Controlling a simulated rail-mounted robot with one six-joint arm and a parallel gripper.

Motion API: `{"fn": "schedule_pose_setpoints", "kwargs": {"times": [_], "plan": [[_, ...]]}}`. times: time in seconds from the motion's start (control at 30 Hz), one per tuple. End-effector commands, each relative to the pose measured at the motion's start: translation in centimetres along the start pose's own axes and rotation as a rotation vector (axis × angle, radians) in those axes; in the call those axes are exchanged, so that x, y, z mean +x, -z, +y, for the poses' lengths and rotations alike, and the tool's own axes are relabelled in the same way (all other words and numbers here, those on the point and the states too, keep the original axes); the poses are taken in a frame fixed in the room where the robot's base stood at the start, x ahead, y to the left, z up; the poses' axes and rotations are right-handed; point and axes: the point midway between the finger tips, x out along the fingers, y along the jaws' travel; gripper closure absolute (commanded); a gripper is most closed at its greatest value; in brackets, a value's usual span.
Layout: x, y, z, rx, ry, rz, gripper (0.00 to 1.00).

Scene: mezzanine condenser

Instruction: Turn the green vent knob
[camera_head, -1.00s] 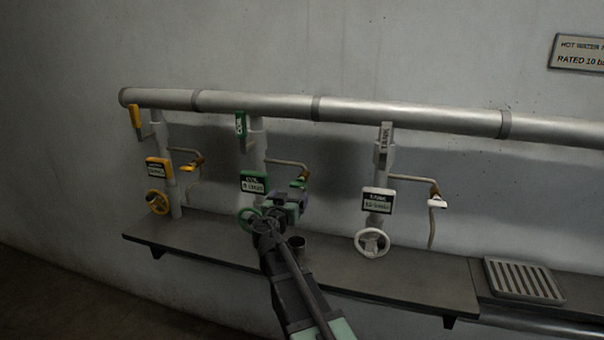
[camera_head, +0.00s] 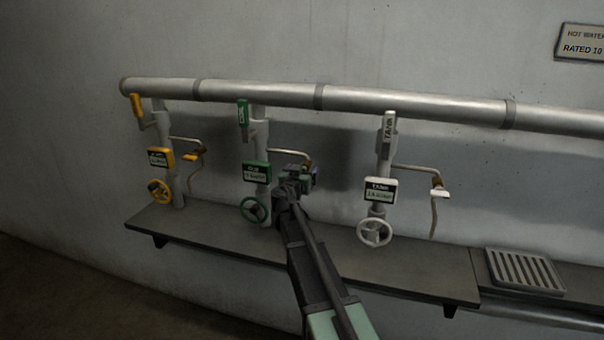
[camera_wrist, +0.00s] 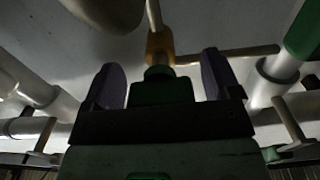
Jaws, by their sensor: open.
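The green vent knob (camera_wrist: 150,92) is in the wrist view, below a brass fitting (camera_wrist: 160,45). It sits between the two purple fingers of my gripper (camera_wrist: 160,78). The fingers are open, with a gap on each side of the knob. In the head view my gripper (camera_head: 308,177) is at the end of the green line's thin side pipe (camera_head: 288,153), just under its brass elbow (camera_head: 307,161).
The green handwheel (camera_head: 252,210) and green label box (camera_head: 256,173) are close left of my gripper. A yellow valve set (camera_head: 160,158) stands further left, a white one (camera_head: 380,190) to the right. The shelf (camera_head: 210,235) runs below, the large pipe (camera_head: 260,94) above.

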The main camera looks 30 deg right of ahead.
Motion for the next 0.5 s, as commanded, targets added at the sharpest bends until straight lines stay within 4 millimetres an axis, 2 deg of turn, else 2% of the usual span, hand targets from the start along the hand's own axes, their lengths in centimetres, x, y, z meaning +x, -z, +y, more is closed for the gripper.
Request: {"fn": "schedule_pose_setpoints", "kwargs": {"times": [0.03, 0.37, 0.5], "plan": [[-0.02, 0.0, 0.0, 0.0, 0.0, 0.0, 0.17], [-0.05, 0.0, -0.01, 0.0, 0.0, 0.0, 0.66], [-0.06, 0.0, -0.01, -0.004, 0.0, 0.0, 0.66]]}}
